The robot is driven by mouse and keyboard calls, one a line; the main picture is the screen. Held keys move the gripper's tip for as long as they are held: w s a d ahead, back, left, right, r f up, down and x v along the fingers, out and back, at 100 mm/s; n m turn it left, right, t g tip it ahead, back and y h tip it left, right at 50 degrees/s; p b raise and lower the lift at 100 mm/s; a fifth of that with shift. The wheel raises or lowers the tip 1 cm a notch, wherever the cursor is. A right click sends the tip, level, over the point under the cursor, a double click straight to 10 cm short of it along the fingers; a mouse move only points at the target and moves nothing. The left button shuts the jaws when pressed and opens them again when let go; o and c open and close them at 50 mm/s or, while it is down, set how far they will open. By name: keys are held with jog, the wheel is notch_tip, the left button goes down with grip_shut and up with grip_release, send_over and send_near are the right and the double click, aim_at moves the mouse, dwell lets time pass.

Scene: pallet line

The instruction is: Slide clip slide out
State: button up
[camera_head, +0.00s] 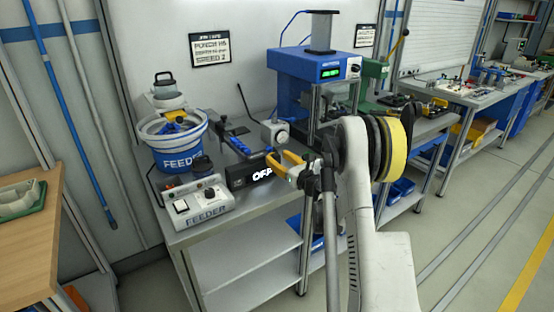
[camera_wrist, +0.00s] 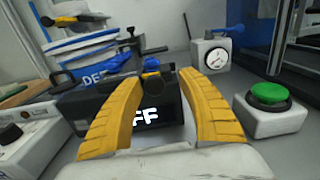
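My gripper (camera_head: 281,158) has two yellow fingers, spread apart, above the bench by the black box (camera_head: 249,175) with the lit "OFF" sign. In the wrist view my gripper (camera_wrist: 159,78) is open, with the black box (camera_wrist: 90,110) beyond and below its fingertips. A small dark knob and a bit of yellow show between the fingertips; I cannot tell whether they touch. A dark rail with a blue part (camera_head: 238,145) lies behind the box. I cannot tell for sure which piece is the clip slide. The fingers hide part of the box and sign.
The blue-and-white feeder bowl (camera_head: 174,150) and its control box (camera_head: 194,204) stand at the left. A white dial box (camera_head: 275,132) is behind, and a blue press (camera_head: 314,68) stands to the right. A green button (camera_wrist: 268,94) sits right of my fingers.

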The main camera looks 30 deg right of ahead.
jog(key=shift+a, duration=0.1)
jog(key=s, duration=1.2)
jog(key=shift+d, duration=0.2)
jog(key=s+a+r+n+g+y, duration=0.2)
jog(key=a+r+n+g, duration=0.15)
jog(key=a+n, duration=0.7)
jog(key=s+a+r+n+g+y, duration=0.1)
jog(key=s+a+r+n+g, duration=0.25)
jog(key=a+n, duration=0.65)
jog(key=s+a+n+g+h, duration=0.1)
jog(key=s+a+n, duration=0.2)
jog(key=s+n, duration=0.2)
jog(key=s+a+n+g+h, duration=0.1)
jog(key=s+a+n, duration=0.2)
jog(key=s, duration=0.6)
jog(key=s+a+f+n+g+h, duration=0.1)
jog(key=s+a+n+g, duration=0.1)
jog(key=s+n, duration=0.5)
jog(key=shift+s+a+h, duration=0.3)
jog(key=shift+s+a, duration=0.15)
jog(key=shift+a, duration=0.25)
